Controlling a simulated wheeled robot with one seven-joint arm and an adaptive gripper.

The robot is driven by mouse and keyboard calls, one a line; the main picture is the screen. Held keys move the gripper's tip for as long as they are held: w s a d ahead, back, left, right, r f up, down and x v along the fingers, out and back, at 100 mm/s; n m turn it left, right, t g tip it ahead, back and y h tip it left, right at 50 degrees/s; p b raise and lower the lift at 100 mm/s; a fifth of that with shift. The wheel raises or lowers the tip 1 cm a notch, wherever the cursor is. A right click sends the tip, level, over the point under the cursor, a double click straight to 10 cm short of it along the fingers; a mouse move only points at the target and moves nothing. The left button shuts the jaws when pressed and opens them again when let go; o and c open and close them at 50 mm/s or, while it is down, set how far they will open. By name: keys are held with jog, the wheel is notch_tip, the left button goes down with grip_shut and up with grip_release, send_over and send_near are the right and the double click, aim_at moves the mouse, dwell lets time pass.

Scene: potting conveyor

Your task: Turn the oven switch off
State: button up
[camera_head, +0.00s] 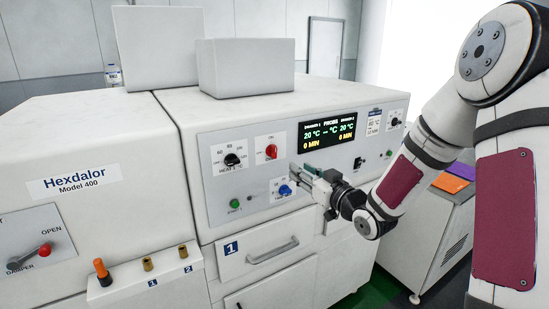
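The white oven has a grey control panel (262,206) with a lit display (328,136) reading 20 °C and 0 MIN. On the panel are a black knob (231,160), a red knob (270,151), a blue knob (284,190), a green button (235,203) and a small black switch (358,162). Which one is the oven switch is not clear from the labels. My gripper (302,179) is at the panel, just right of the blue knob, pointing left. Whether it touches the knob, and its finger gap, cannot be told. The gripper hides part of the panel.
A drawer (268,247) with a protruding handle sits below the panel. A Hexdalor Model 400 unit (80,180) with a red-tipped damper lever (43,251) stands left. Two white boxes (248,67) (160,45) stand on top. A cabinet (432,232) stands at right.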

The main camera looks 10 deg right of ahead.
aim_at(276, 152)
jog(key=x, duration=1.3)
jog(key=shift+w+f, duration=0.1)
jog(key=shift+w, duration=0.05)
grip_shut()
